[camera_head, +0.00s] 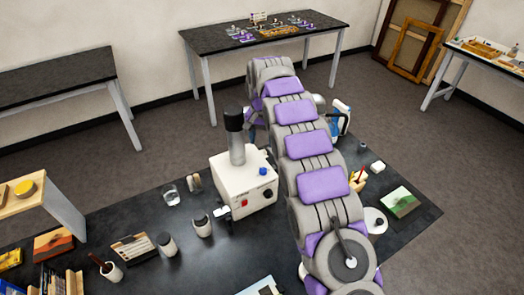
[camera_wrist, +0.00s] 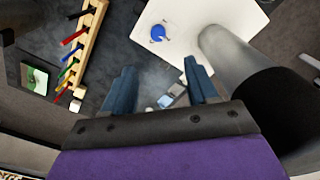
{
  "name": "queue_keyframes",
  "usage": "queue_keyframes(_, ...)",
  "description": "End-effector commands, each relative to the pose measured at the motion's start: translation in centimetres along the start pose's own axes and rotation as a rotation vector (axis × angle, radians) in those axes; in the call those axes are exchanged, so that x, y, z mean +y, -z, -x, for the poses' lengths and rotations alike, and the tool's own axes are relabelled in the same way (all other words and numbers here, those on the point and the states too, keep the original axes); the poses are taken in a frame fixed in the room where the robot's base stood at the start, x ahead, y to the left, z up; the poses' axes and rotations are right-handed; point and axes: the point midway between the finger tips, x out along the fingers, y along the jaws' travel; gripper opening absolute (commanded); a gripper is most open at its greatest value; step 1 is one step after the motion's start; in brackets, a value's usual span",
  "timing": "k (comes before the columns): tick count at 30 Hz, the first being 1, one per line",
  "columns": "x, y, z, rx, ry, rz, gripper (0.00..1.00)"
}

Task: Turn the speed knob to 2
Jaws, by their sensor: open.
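A white box-shaped device (camera_head: 230,185) stands on the black table. A blue knob (camera_head: 262,171) is on its top, and a black knob (camera_head: 268,193) and red switch (camera_head: 244,202) are on its side. I cannot read any speed marks or tell which knob sets speed. A grey column with a black top (camera_head: 236,140) rises from the device. In the wrist view, the blue knob (camera_wrist: 158,33) lies beyond the fingertips, apart from them. My gripper (camera_wrist: 160,75) is open, with nothing seen held between its fingers. The black knob is not seen there.
A glass (camera_head: 171,193) and several small jars stand left of the device. A green-pictured card (camera_head: 401,202) lies at the right. In the wrist view, a rack of coloured tools (camera_wrist: 80,45) is at left and the grey column (camera_wrist: 240,65) is close at right.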

Motion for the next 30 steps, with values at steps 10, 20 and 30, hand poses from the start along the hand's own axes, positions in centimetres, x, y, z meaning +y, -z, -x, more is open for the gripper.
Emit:
queue_keyframes(10,-0.1,0.0,3.0,-0.001,-0.001,0.0,0.58)
queue_keyframes(20,0.0,0.0,3.1,-0.001,-0.001,0.0,0.58)
queue_keyframes(30,1.2,-0.5,3.9,-0.001,-0.006,0.001,0.58)
